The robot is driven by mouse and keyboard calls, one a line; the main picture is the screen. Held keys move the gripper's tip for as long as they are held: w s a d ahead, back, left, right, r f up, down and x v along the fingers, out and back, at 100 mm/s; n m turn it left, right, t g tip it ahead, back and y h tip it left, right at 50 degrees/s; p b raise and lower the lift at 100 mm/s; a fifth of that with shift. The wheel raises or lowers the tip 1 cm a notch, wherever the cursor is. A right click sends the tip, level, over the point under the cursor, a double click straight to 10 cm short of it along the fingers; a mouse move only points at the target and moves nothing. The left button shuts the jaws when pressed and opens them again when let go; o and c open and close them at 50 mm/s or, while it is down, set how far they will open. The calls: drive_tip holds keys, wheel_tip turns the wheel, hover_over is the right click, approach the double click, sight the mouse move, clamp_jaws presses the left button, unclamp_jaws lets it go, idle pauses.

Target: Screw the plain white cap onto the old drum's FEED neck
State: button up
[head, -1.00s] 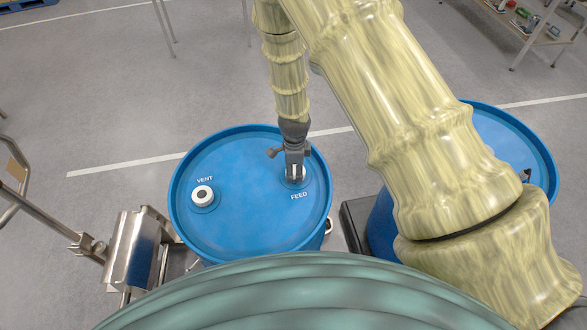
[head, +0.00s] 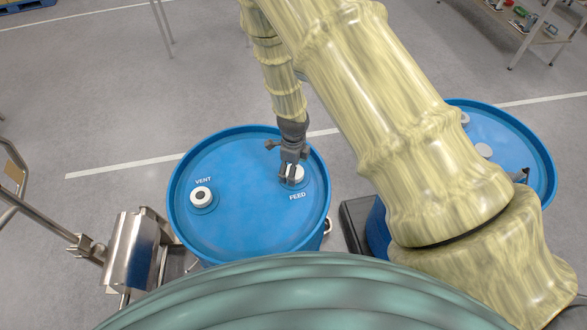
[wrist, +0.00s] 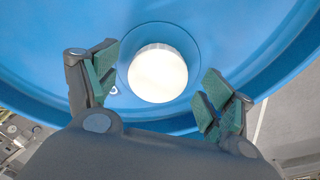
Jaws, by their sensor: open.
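A plain white cap (head: 295,174) sits at the FEED neck of the blue drum (head: 245,225), and FEED is printed beside it. In the wrist view the white cap (wrist: 158,75) lies in the round blue recess, its plain top facing me. It looks level, but I cannot tell how tightly it is seated. My gripper (head: 293,178) is over the FEED neck. In the wrist view its green-padded fingers (wrist: 158,92) are spread wide, one at each side of the cap, with gaps between them and it. The neck's threads are hidden under the cap.
A second blue drum (head: 535,165) stands at right, partly behind my arm. A steel piece of equipment (head: 135,250) is at left.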

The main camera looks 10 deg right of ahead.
drive_tip(key=shift+r, duration=3.5)
drive_tip(key=shift+d, duration=0.1)
